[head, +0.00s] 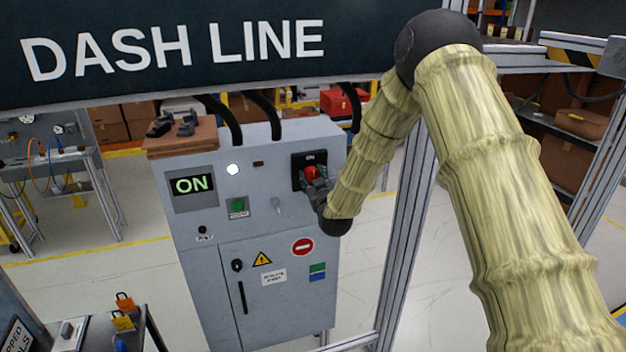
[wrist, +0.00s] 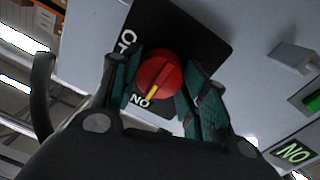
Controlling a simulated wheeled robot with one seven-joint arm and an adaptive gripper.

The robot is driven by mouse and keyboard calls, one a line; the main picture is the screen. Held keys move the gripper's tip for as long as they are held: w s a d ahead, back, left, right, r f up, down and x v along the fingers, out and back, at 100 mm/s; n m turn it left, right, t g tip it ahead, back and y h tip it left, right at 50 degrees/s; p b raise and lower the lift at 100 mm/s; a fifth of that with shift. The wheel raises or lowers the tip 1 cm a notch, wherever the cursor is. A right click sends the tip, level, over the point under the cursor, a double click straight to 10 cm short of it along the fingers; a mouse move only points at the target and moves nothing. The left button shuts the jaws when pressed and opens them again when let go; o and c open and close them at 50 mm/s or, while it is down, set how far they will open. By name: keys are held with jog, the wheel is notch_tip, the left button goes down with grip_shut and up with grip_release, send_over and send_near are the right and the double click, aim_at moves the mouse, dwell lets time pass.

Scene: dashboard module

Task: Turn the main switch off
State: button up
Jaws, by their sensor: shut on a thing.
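The main switch is a red rotary knob (head: 311,174) on a black plate (head: 299,159) at the upper right of the grey cabinet (head: 262,222). In the wrist view the knob (wrist: 160,74) has a yellow pointer line directed at the "ON" label. My gripper (head: 315,182) is at the knob, and in the wrist view its two green-padded fingers (wrist: 158,88) are on either side of it, shut on it. The far side of the knob is hidden. The cabinet display (head: 193,185) reads "ON" in green, and a white lamp (head: 232,169) beside it is lit.
A metal frame post (head: 405,230) stands right of the cabinet. The dark "DASH LINE" sign (head: 180,45) hangs above.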

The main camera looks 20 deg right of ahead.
jog(key=shift+f, duration=0.15)
jog(key=m+b, duration=0.3)
jog(key=b, duration=0.2)
jog(key=shift+f+m+b, duration=0.15)
jog(key=shift+m+b, duration=0.2)
jog(key=shift+m, duration=0.05)
jog(key=m+b, duration=0.5)
jog(key=b, duration=0.1)
jog(key=shift+d+g, duration=0.15)
jog(key=shift+g, duration=0.15)
jog(key=m+y+b, duration=0.1)
jog(key=m+b, duration=0.4)
jog(key=b, duration=0.2)
jog(key=shift+m, duration=0.4)
jog(key=shift+r+m+b, duration=0.3)
jog(key=shift+m+b, duration=0.8)
jog(key=shift+b, duration=0.05)
jog(key=o, duration=1)
jog(key=shift+o, duration=0.2)
